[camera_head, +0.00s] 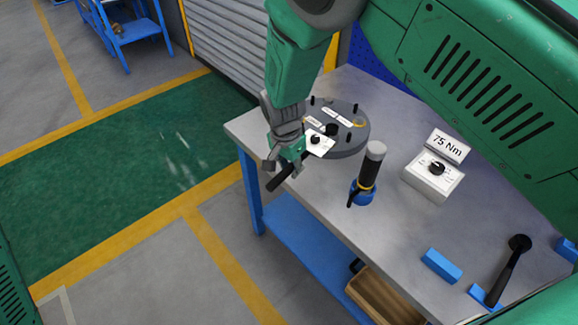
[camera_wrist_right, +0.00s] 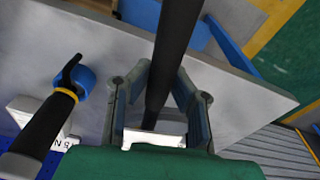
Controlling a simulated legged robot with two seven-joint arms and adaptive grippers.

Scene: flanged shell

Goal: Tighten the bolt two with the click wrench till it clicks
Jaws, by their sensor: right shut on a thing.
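My right gripper (camera_head: 284,165) is shut on a black bar-shaped handle (camera_head: 280,179), likely the click wrench, over the table's left edge. The handle's free end points down and left. In the right wrist view the black bar (camera_wrist_right: 172,55) runs between the two fingers. The wrench head is hidden by the gripper. Just beyond the gripper is the grey round flanged shell (camera_head: 352,140), with dark bolts around its rim and small white labels. A white plate (camera_head: 321,146) with a black knob lies by the fingers. The labels are too small to read, so I cannot tell which is bolt two.
A black tool (camera_head: 371,170) with a yellow ring stands in a blue holder (camera_head: 363,194) on the grey table (camera_head: 385,222). Another black wrench (camera_head: 508,270) rests on blue blocks at the right.

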